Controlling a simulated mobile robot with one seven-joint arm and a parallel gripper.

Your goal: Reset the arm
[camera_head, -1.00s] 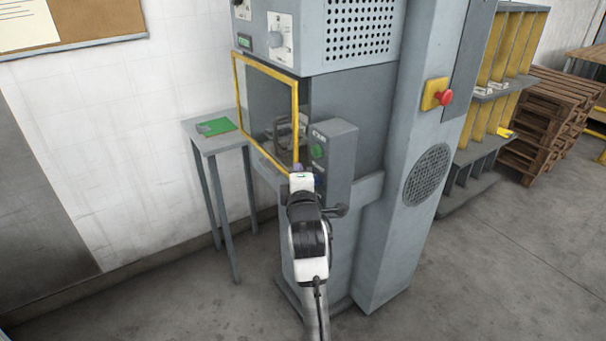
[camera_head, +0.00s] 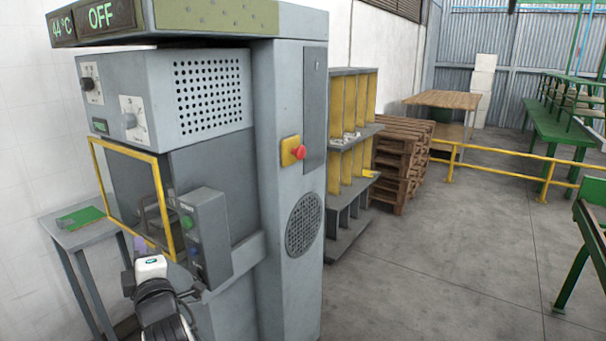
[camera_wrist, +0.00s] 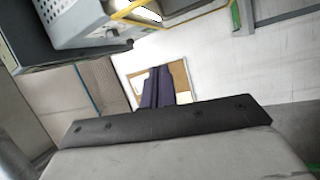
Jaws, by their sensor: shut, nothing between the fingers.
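My arm is in front of the grey machine (camera_head: 292,220), at the lower left of the head view. My gripper (camera_head: 140,244) shows there only as small purple fingertips beyond the white wrist, near the lower edge of the yellow-framed window (camera_head: 160,195). In the wrist view the purple fingers of my gripper (camera_wrist: 158,85) are together and hold nothing. They appear in front of the cork board (camera_wrist: 179,76) on the wall, with clear space around them. The machine's display (camera_head: 100,17) reads OFF and 44 °C.
The control box (camera_head: 208,235) with a green button juts out close to my arm. A small grey table (camera_head: 75,238) with a green item stands at the left. Yellow shelves (camera_head: 350,110) and stacked pallets (camera_head: 398,160) stand behind the machine.

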